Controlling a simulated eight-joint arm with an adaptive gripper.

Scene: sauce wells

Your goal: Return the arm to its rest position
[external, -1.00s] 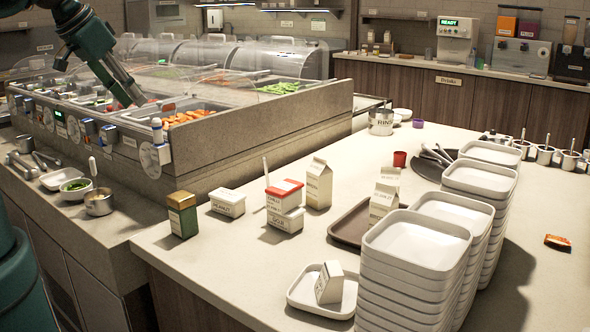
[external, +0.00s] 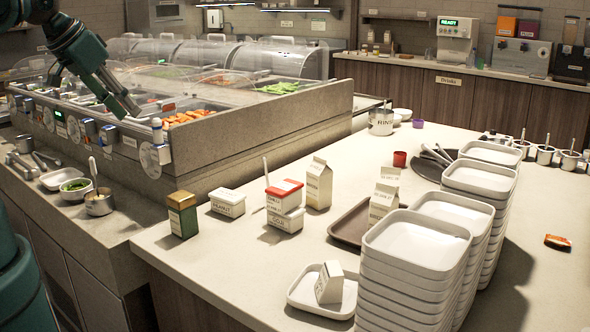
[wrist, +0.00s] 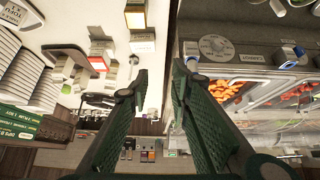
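My gripper (external: 130,112) hangs at the end of my dark green arm, over the front edge of the salad bar, left of the orange food. In the wrist view my gripper (wrist: 160,72) has its two green ribbed fingers apart. Nothing shows between them, only the gap between the counter and the bar below. The gripper is small in the external view, so its fingers are hard to separate there.
The salad bar (external: 235,133) has clear guards. A steel pot (external: 98,203) and white bowls (external: 62,179) sit on its ledge. The counter holds a green tin (external: 182,216), tubs (external: 228,204), cartons (external: 318,183) and tall tray stacks (external: 415,245). Its right side is mostly bare.

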